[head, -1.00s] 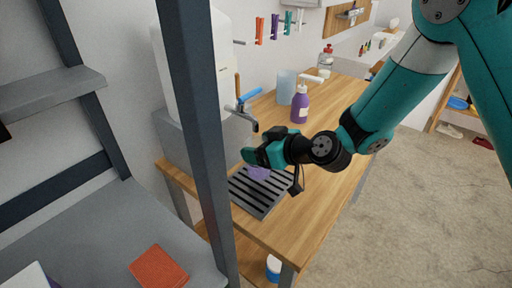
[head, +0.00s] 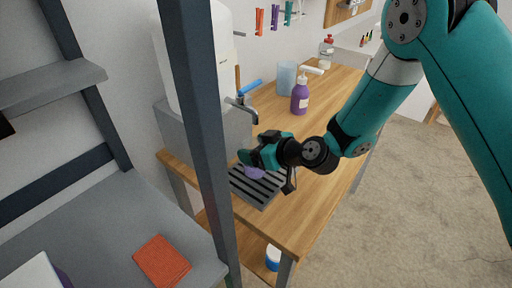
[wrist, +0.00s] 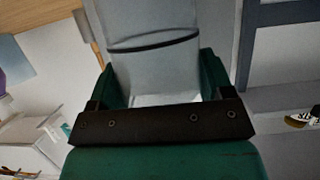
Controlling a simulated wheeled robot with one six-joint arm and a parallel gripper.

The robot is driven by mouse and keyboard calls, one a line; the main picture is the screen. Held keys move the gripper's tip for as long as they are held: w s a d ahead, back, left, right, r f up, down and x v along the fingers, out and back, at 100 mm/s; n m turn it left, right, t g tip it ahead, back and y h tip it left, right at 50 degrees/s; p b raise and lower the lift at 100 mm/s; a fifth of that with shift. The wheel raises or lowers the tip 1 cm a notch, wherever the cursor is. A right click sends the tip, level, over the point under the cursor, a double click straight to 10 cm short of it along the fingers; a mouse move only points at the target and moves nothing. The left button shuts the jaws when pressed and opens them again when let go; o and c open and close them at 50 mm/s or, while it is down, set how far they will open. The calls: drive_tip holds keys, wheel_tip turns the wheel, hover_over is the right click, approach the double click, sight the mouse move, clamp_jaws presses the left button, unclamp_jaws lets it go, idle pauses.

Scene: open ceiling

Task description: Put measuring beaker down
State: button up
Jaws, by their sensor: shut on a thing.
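My gripper (head: 250,157) is shut on the measuring beaker (head: 255,172), whose lavender part shows just below the fingers in the head view. The fingers and wrist hide most of the beaker. It is over the black slatted drip tray (head: 262,190) at the near left of the wooden table. I cannot tell whether its base touches the tray. In the wrist view, a pale grey surface with a dark curved line shows between the green fingers of my gripper (wrist: 160,85); I cannot tell whether this is the beaker.
A water dispenser with a tap (head: 243,108) stands just behind my gripper. A purple pump bottle (head: 300,98) and a pale blue cup (head: 286,78) stand farther back. A dark upright post (head: 200,130) is at left. The table's right side is clear.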

drive_tip(key=o, duration=1)
drive_tip(key=shift+d+r+p, duration=0.1)
drive_tip(key=shift+r+p, duration=0.1)
drive_tip(key=shift+p, duration=0.1)
drive_tip(key=b+v, duration=0.5)
drive_tip(key=v, duration=0.7)
drive_tip(key=s+a+r+g+h, duration=0.1)
drive_tip(key=s+r+g, duration=0.5)
drive_tip(key=s, duration=0.5)
drive_tip(key=s+d+r+m+g+h, duration=0.2)
drive_tip(key=s+d+h, duration=0.3)
drive_tip(key=s, duration=0.5)
drive_tip(key=shift+d+r+m+h, duration=0.3)
drive_tip(key=shift+d+r+m, duration=0.35)
drive_tip(key=shift+d, duration=0.45)
